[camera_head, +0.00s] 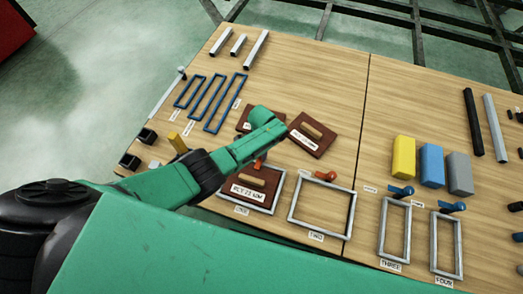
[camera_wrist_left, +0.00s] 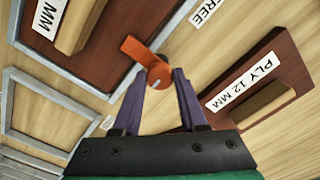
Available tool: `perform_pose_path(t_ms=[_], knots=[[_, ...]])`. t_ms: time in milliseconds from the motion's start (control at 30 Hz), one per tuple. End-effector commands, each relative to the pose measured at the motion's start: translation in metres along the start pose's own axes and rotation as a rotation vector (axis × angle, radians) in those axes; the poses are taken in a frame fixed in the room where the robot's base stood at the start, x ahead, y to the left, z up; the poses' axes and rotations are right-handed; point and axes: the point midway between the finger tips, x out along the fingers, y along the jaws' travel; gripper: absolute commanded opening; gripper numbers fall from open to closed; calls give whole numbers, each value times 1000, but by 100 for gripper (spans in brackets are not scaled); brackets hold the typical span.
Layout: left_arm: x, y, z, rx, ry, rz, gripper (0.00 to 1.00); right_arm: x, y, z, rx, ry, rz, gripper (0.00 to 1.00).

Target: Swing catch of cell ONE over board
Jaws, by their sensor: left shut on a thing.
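Cell ONE's grey frame (camera_head: 282,188) holds a dark red-brown board (camera_head: 240,199) with a wooden grip and a white label ending in "MM". The board also shows in the left wrist view (camera_wrist_left: 108,42). Cell ONE's orange catch (camera_wrist_left: 146,56) has its round pivot between the purple fingertips of my left gripper (camera_wrist_left: 162,76). Its flat tab points up-left across the frame edge and overlaps the board's edge in that view. My left gripper is shut on the catch. In the head view my green arm hides the fingers, and only part of the catch (camera_head: 258,163) shows.
Cell TWO's empty frame (camera_head: 322,208) stands beside, with its orange catch (camera_head: 328,176). Frames THREE (camera_head: 395,230) and FOUR (camera_head: 446,245) have blue catches. Two loose boards, one labelled PLY 12 MM (camera_wrist_left: 240,62), lie behind cell ONE. Yellow, blue and grey blocks (camera_head: 431,165) stand right.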

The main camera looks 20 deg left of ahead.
Motion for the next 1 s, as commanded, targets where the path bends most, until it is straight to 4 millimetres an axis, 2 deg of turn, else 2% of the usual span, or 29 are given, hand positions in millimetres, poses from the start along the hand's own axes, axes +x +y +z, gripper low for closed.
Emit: perform_pose_path(t_ms=[500, 533, 567, 600, 867, 1000], knots=[[0, 0, 0, -21, 0, 1, 0, 0, 0, 0, 0, 0, 0, 50], [0, 0, 0, -20, 0, 1, 53, 0, 0, 0, 0, 0, 0, 50], [0, 0, 0, -20, 0, 1, 65, 0, 0, 0, 0, 0, 0, 50], [0, 0, 0, -20, 0, 1, 72, 0, 0, 0, 0, 0, 0, 50], [0, 0, 0, -19, 1, 0, 72, 0, 0, 0, 0, 0, 0, 50], [-12, 0, 0, -19, 2, 0, 72, -9, 0, -1, 0, 0, 0, 50]])
